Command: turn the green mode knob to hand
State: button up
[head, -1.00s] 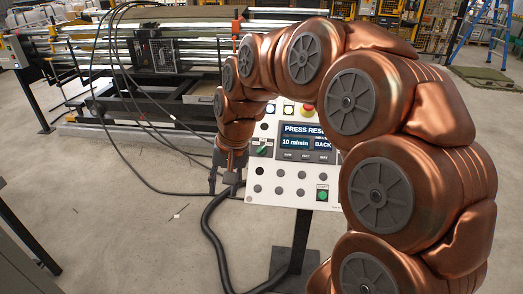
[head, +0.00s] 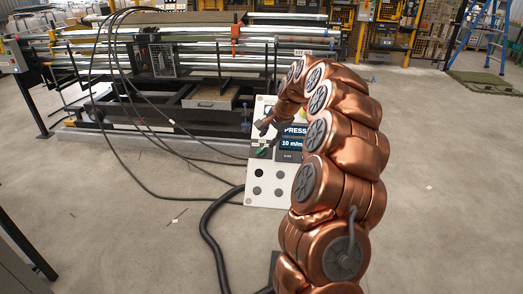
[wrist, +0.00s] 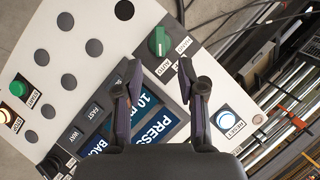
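The green mode knob (wrist: 159,42) sits on the white control panel (wrist: 100,20) in the wrist view, just beyond my fingertips. Two small labels lie beside it; their print is small and turned, and I cannot tell which one the knob points to. My gripper (wrist: 160,68) is open and empty, its two dark fingers spread to either side below the knob, apart from it. In the head view the green knob (head: 262,153) shows at the panel's left, with my gripper (head: 262,126) just above it. My arm hides the panel's right part there.
The wrist view shows a lit blue-white button (wrist: 226,118), a lit green button (wrist: 18,88), a screen (wrist: 150,125) under the fingers and several dark round buttons. In the head view a black cable (head: 212,235) runs beside the panel, and roller machinery (head: 180,70) stands behind.

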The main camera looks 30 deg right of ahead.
aim_at(262, 149)
jog(key=p+x, duration=0.1)
jog(key=x, duration=0.6)
jog(key=shift+w+a+f+p, duration=0.1)
jog(key=shift+a+f+p, duration=0.1)
jog(key=shift+p, duration=0.1)
jog(key=shift+d, duration=0.1)
grip_shut()
